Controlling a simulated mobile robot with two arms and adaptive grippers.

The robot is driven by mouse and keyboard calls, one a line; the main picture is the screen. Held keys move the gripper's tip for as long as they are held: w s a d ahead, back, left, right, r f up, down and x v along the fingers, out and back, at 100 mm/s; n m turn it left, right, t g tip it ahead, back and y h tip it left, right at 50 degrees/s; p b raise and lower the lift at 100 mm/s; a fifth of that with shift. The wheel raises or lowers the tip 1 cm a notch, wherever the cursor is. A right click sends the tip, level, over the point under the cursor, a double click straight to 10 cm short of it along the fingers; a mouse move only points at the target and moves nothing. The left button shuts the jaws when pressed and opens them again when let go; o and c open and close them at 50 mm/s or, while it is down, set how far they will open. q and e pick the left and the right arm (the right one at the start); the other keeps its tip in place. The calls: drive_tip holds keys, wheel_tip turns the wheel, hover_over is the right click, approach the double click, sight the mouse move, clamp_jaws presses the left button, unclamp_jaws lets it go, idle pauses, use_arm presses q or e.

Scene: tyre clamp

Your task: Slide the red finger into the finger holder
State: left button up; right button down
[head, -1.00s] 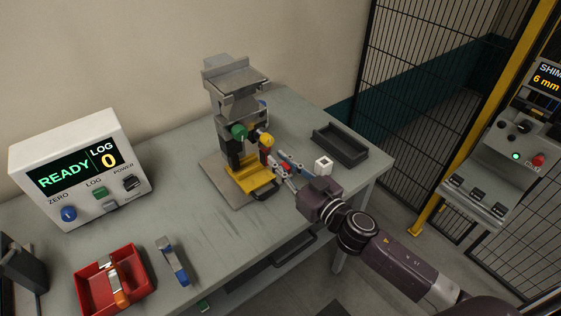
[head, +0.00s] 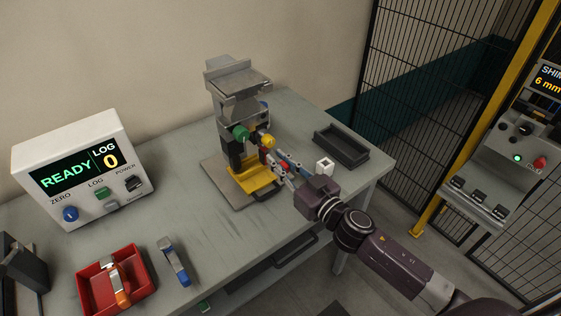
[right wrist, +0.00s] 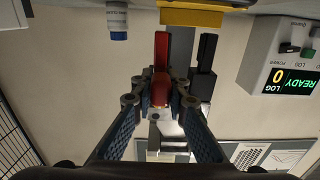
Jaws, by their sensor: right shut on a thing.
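The red finger (right wrist: 161,65) is upright between the fingertips of my right gripper (right wrist: 160,98) in the right wrist view, which is upside down. My right gripper (head: 281,169) is shut on it at the front right of the grey clamp fixture (head: 238,95) in the head view. A black upright post (right wrist: 206,60) stands beside the red finger, with a grey part of the fixture behind. The yellow base (head: 255,181) lies below. I cannot make out the finger holder clearly or tell whether the red finger is in it. My left gripper is out of view.
A green knob (head: 240,132) and a yellow knob (head: 268,142) stick out from the fixture. A black tray (head: 342,147) and a small white block (head: 325,165) are right of it. A red tray (head: 140,281), a blue-grey tool (head: 174,262) and the readout box (head: 80,165) are left.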

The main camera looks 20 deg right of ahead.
sight(267, 150)
drive_tip(key=shift+x, duration=1.6)
idle(0.9)
drive_tip(key=c, duration=1.8)
unclamp_jaws()
drive_tip(key=shift+s+d+f, duration=0.1)
drive_tip(key=shift+s+d, duration=0.1)
drive_tip(key=shift+s, duration=0.35)
drive_tip(key=v, duration=1.1)
